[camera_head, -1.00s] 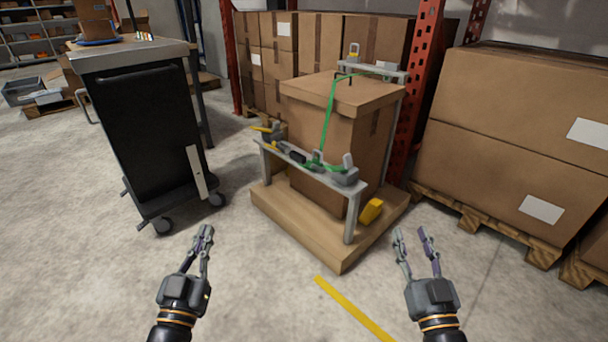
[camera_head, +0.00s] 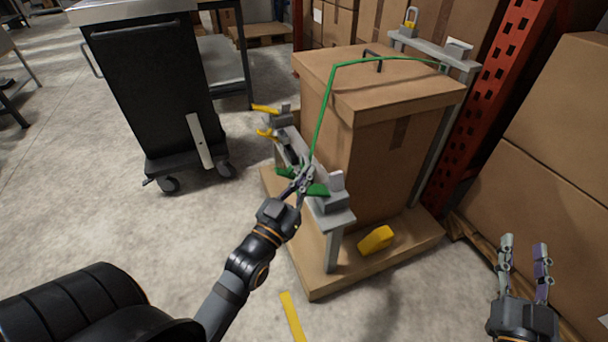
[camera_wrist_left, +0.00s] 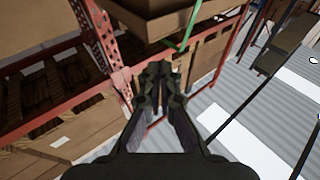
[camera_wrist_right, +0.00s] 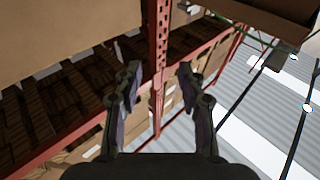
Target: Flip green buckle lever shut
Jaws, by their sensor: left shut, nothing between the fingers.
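The green buckle's visible parts (camera_head: 318,190) are on the grey rail (camera_head: 338,222) in front of the carton; one green piece shows on each side of my left gripper. A green strap (camera_head: 322,112) rises from there over the carton (camera_head: 345,130). My left gripper (camera_head: 305,176) is shut and empty, its fingertips at the buckle and covering its middle. I cannot tell whether they touch it or how the lever stands. In the left wrist view, the fingertips (camera_wrist_left: 161,70) are together, with the strap beyond. My right gripper (camera_head: 525,246) is open and empty at the lower right.
Yellow-handled buckles (camera_head: 265,120) sit at the rail's far left end. A yellow object (camera_head: 376,239) lies on the wooden base (camera_head: 318,284). A black cart (camera_head: 155,95) stands left. A red rack post (camera_head: 490,95) and stacked cartons (camera_head: 560,150) bound the right side.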

